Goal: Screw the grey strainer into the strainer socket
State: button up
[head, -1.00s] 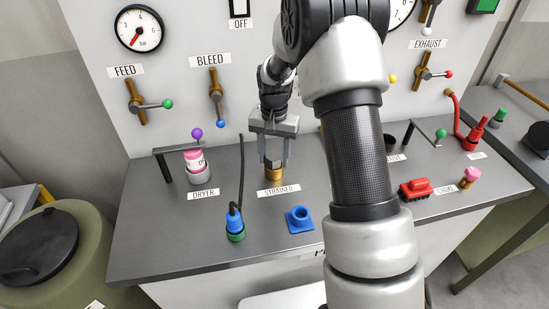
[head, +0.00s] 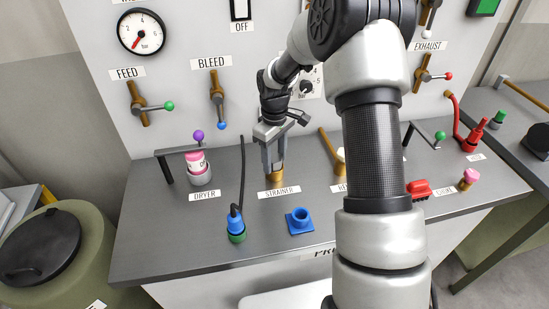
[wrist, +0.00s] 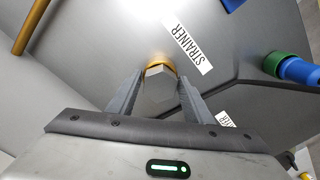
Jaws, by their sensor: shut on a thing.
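My gripper (head: 273,168) points down over the brass strainer socket (head: 275,179), behind the STRAINER label. In the wrist view its two fingers (wrist: 158,80) are closed on either side of the grey strainer (wrist: 160,88), whose hexagonal end shows between them. The brass rim of the socket also shows in the wrist view (wrist: 158,63), close around the strainer's far side. The strainer stands at the socket; how deep it sits cannot be told. In the head view the fingers hide it.
A blue plug with a green collar (head: 236,225) and cable stands front left of the socket. A blue square-based part (head: 299,221) lies front right. The pink dryer cartridge (head: 196,163) is left under a bracket. A brass-coloured handle (head: 331,150) rises to the right.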

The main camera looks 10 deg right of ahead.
jog(key=m+b, duration=0.1)
jog(key=m, duration=0.2)
jog(key=shift+f, duration=0.2)
jog(key=m+b, duration=0.1)
jog(key=m, duration=0.3)
jog(key=shift+a, duration=0.1)
jog(key=m, duration=0.4)
jog(key=shift+s, duration=0.1)
jog(key=shift+c, duration=0.2)
jog(key=shift+o, duration=0.2)
jog(key=m, duration=0.4)
jog(key=shift+r, duration=0.1)
jog(key=o, duration=0.6)
jog(key=n, duration=1.1)
jog(key=shift+r+n, duration=0.1)
jog(key=shift+n, duration=0.3)
jog(key=n, duration=0.3)
jog(key=shift+p, duration=0.3)
jog(key=c, duration=0.6)
jog(key=m, duration=0.1)
jog(key=m+b, duration=0.1)
jog(key=shift+f+m, duration=0.25)
jog(key=shift+m, duration=0.05)
jog(key=m, duration=0.8)
jog(key=shift+r, duration=0.1)
jog(key=m, duration=0.4)
jog(key=o, duration=1.2)
jog(key=shift+c, duration=0.2)
